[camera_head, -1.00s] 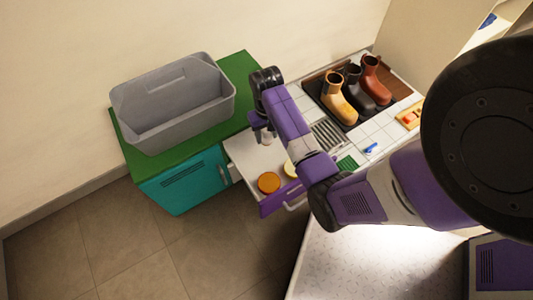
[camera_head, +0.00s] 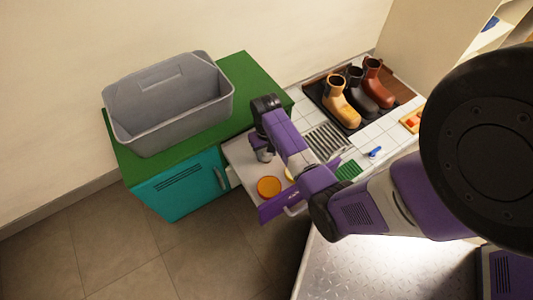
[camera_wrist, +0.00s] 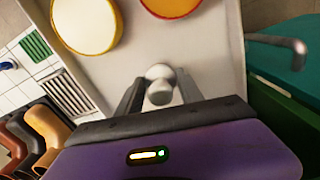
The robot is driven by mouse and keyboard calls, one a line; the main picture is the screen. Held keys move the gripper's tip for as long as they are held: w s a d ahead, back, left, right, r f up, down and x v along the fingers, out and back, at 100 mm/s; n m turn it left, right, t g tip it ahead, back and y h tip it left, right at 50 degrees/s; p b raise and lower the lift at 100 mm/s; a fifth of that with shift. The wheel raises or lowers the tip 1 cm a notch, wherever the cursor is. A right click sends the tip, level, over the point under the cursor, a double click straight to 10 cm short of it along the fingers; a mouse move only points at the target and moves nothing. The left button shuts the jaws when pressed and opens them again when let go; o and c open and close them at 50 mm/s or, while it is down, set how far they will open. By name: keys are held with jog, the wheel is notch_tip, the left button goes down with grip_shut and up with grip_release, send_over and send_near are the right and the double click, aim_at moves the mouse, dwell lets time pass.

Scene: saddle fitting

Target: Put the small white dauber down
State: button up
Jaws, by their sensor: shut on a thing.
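The small white dauber (camera_wrist: 159,84) sits between the two fingers of my gripper (camera_wrist: 160,92) in the wrist view, with its rounded white end showing. My gripper is shut on it. In the head view my gripper (camera_head: 264,155) points down into the open drawer (camera_head: 243,160), near its left side; the dauber is hard to make out there. In the wrist view the pale drawer floor (camera_wrist: 205,55) lies behind the dauber. I cannot tell whether the dauber touches it.
An orange tin (camera_head: 269,187) and a yellow tin (camera_wrist: 87,22) stand in the drawer. A grey bin (camera_head: 165,125) is on the green top at left. Boots (camera_head: 343,103) stand on a dark tray at the back right. A grille and green pad (camera_head: 349,170) lie on the tiled counter.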

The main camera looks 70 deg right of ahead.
jog(key=shift+f, duration=0.1)
jog(key=o, duration=1.2)
notch_tip(320, 180, up, 12)
jog(key=p, duration=0.5)
jog(key=s+a+f+n+t+h, duration=0.1)
jog(key=s+a+n+t, duration=0.15)
jog(key=a, duration=0.75)
jog(key=s+a+n+t+h, duration=0.2)
jog(key=a+t, duration=0.2)
jog(key=a, duration=0.5)
jog(key=s+a+r+n+t+y, duration=0.1)
jog(key=s+a+r+t, duration=0.1)
jog(key=r, duration=0.6)
jog(key=s+a+r+n+t+y, duration=0.1)
jog(key=s+a+r+n+t, duration=0.1)
jog(key=r, duration=0.7)
jog(key=s+a+r+n+t+y, duration=0.1)
jog(key=s+a+r+t, duration=0.3)
jog(key=r, duration=0.5)
jog(key=shift+s+a+n+t, duration=0.2)
jog(key=shift+s+a, duration=0.25)
jog(key=shift+a, duration=0.15)
jog(key=shift+s+a+n+t, duration=0.1)
jog(key=shift+s+a+n, duration=0.05)
jog(key=shift+s+a, duration=0.4)
